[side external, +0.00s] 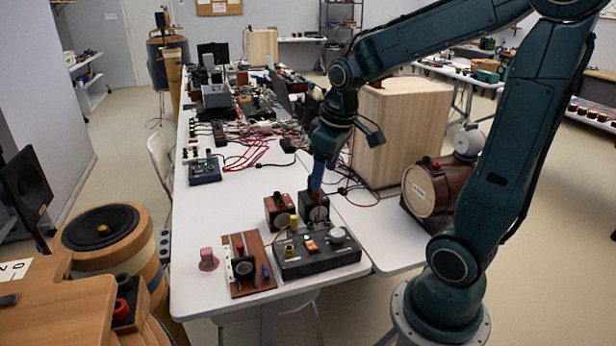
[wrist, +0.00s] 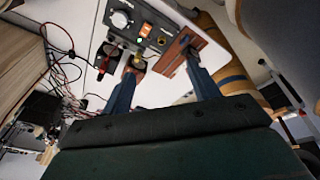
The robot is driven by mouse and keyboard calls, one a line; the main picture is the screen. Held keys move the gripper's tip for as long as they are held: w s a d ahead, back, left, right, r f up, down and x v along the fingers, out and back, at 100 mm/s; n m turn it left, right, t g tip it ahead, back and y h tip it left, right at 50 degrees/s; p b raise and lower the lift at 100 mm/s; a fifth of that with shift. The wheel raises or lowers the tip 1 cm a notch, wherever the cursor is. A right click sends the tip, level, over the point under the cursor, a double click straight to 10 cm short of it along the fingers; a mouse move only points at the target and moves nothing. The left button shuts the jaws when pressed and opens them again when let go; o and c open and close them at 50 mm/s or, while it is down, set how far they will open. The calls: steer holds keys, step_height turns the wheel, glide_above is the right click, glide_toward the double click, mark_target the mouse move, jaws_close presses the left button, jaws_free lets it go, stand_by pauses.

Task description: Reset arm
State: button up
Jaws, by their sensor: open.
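My gripper (side external: 316,188) points down over the white table, just above the small dark terminal block (side external: 315,211). In the side view its blue fingers overlap, so the gap between them is hidden. In the wrist view my gripper (wrist: 162,68) shows two blue fingers spread apart with nothing held between them. One fingertip appears close to a terminal block (wrist: 135,64), but I cannot tell whether it touches. The black control box (side external: 318,262) with a lit orange switch, knobs and a white dial lies in front of the blocks.
A second wood-sided block (side external: 279,211) stands beside the first. A wooden board (side external: 262,274) with a black meter and a pink knob-like piece (side external: 207,258) lie at the front. A large wooden box (side external: 402,135) and tangled red cables (side external: 255,150) are behind.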

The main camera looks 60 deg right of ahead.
steer(key=s+a+r+t+y, duration=0.1)
steer(key=s+a+r+t, duration=0.2)
steer(key=s+a, duration=0.6)
step_height(320, 180, up, 2)
steer(key=shift+s+a+r, duration=0.2)
steer(key=shift+s+a, duration=0.15)
steer(key=shift+a, duration=0.35)
